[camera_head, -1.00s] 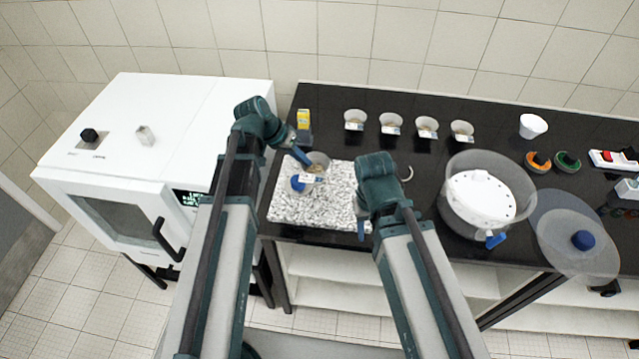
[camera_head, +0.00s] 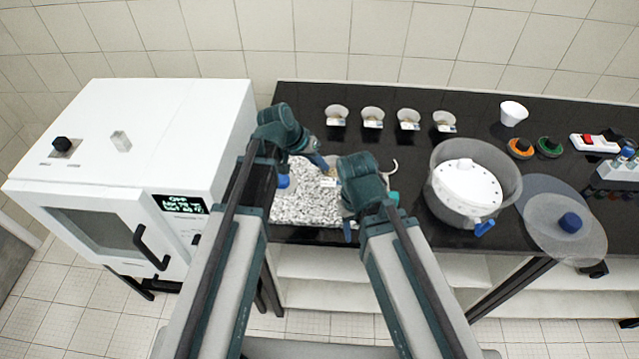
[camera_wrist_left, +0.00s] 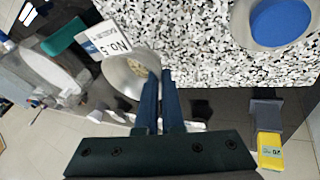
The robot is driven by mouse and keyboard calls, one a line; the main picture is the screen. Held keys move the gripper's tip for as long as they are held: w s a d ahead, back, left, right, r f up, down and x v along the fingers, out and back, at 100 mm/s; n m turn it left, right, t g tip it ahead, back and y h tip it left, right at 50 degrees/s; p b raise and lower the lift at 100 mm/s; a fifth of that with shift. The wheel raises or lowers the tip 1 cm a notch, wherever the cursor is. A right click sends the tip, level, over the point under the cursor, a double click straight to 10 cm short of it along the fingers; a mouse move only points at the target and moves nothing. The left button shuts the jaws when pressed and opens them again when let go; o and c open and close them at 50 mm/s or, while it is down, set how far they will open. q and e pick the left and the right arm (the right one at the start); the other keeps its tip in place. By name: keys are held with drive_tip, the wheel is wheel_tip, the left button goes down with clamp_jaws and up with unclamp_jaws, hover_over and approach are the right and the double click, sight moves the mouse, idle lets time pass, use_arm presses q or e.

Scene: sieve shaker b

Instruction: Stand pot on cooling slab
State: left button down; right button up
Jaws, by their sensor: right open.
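My left gripper (camera_head: 322,165) has its two blue fingers close together at the rim of a pale pot labelled NO.5 (camera_wrist_left: 122,75). The pot (camera_head: 332,162) is at the far part of the white-and-black speckled cooling slab (camera_head: 300,208); the slab also fills the top of the left wrist view (camera_wrist_left: 195,60). I cannot tell whether the pot's base touches the slab. A blue round piece (camera_head: 283,181) sits at the slab's left edge. My right gripper (camera_head: 370,216) is open near the slab's right edge, partly hidden by its own wrist.
Several similar pots (camera_head: 373,117) stand in a row at the back. A large grey bowl with a white perforated disc (camera_head: 468,188) and a clear lid (camera_head: 560,225) are at the right. A white oven (camera_head: 150,150) stands left. A yellow-marked item (camera_wrist_left: 270,150) is beside the slab.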

use_arm(q)
drive_tip(key=shift+f+b, duration=2.1)
drive_tip(key=shift+f, duration=0.55)
drive_tip(key=shift+r, duration=0.1)
drive_tip(key=c, duration=1.5)
unclamp_jaws()
drive_tip(key=o, duration=0.5)
drive_tip(key=shift+c, duration=0.2)
